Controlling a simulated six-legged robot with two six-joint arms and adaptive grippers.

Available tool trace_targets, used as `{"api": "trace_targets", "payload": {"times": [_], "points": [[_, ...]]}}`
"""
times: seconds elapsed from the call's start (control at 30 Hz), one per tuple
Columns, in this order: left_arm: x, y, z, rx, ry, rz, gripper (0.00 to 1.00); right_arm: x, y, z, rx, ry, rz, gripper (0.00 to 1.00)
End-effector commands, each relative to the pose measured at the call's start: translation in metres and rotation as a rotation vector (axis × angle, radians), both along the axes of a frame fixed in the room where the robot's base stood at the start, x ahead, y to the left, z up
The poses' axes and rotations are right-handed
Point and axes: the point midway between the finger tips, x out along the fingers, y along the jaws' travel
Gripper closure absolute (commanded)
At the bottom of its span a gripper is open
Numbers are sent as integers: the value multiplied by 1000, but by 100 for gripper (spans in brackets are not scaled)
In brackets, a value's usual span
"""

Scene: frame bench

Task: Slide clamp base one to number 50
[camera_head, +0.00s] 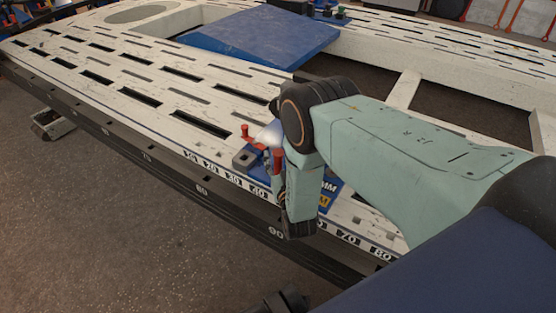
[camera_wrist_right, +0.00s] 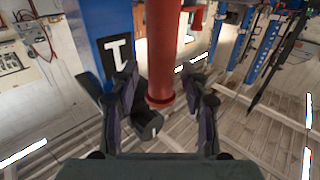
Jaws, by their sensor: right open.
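A clamp base with a blue body and red handles (camera_head: 275,160) sits on the white slotted frame's near edge, by a row of printed numbers. Its far side shows beside my wrist; much of it is hidden behind my right arm. My right gripper (camera_head: 279,178) is beside the clamp base, partly covered by my wrist. In the right wrist view, its fingers (camera_wrist_right: 165,98) are open, one on each side of a red post (camera_wrist_right: 160,60). I cannot tell whether they touch it. A blue plate with a white mark (camera_wrist_right: 103,35) stands left of the post.
The white slotted frame (camera_head: 110,55) stretches to the far left, with a dark numbered rail (camera_head: 160,160) along its near edge. A large blue wedge-shaped block (camera_head: 260,35) lies on the far side. Open floor (camera_head: 120,220) is in front of the rail.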

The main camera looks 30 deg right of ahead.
Motion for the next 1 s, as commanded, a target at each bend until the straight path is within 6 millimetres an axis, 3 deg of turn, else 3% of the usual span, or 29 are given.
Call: {"api": "trace_targets", "payload": {"times": [0.27, 0.8, 1.0], "points": [[0, 0, 0, 0, 0, 0, 47, 3, 0, 1, 0, 0, 3, 54], [0, 0, 0, 0, 0, 0, 47, 3, 0, 1, 0, 0, 3, 99], [0, 0, 0, 0, 0, 0, 47, 3, 0, 1, 0, 0, 3, 100]]}}
